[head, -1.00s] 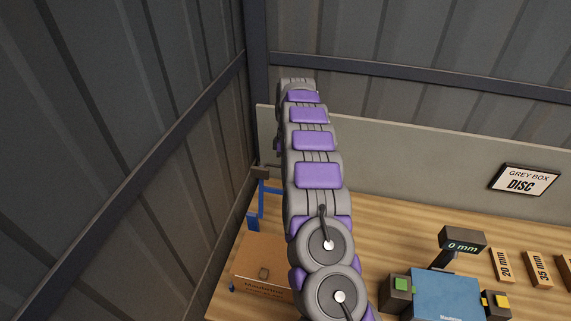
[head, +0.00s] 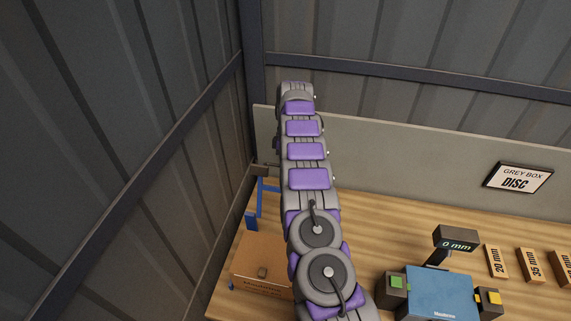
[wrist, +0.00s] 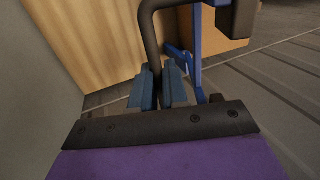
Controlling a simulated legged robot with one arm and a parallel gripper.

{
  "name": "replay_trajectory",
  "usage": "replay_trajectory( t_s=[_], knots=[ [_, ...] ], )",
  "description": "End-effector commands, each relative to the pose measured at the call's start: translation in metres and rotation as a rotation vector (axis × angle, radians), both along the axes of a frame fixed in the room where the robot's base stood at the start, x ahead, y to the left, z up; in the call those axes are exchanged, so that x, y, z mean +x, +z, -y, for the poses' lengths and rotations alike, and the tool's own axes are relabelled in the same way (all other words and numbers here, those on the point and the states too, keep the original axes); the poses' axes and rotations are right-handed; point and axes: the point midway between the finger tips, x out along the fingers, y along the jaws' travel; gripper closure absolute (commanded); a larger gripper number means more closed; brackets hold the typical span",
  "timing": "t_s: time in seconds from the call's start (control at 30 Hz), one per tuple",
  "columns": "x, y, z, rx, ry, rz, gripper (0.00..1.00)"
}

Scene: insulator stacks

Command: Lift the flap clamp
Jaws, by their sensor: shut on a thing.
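In the wrist view the two blue jaws of my gripper (wrist: 158,90) are shut on a dark bent bar (wrist: 149,35), which looks like the handle of the flap clamp. The bar runs up from between the jaws and bends right towards a dark block (wrist: 236,18). A blue bracket (wrist: 196,70) stands just right of the jaws. In the head view my arm hides the gripper. The blue frame (head: 251,219) and a dark piece at its top (head: 262,170) show left of my arm.
A cardboard box (head: 262,258) sits at the bench's left end, by the corrugated wall. A blue device (head: 440,292) with a display reading 0 mm (head: 456,242) stands on the wooden bench (head: 378,240) right of my arm. Labelled wooden blocks (head: 496,262) lie further right.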

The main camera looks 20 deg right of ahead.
Motion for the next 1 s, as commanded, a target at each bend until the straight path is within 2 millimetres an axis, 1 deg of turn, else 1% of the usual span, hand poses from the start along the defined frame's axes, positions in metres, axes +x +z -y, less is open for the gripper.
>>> replay_trajectory(
  t_s=[0.03, 0.33, 0.37, 0.6, 1.0],
  knots=[
    [-0.012, -0.018, -0.003, 0.011, 0.002, -0.057, 1.00],
    [-0.013, -0.018, -0.003, 0.011, 0.004, -0.059, 1.00],
    [-0.013, -0.018, -0.004, 0.011, 0.004, -0.059, 0.85],
    [-0.007, -0.010, -0.002, 0.007, 0.002, -0.032, 0.62],
    [-0.003, 0.000, 0.003, 0.005, 0.001, -0.012, 0.62]
  ],
)
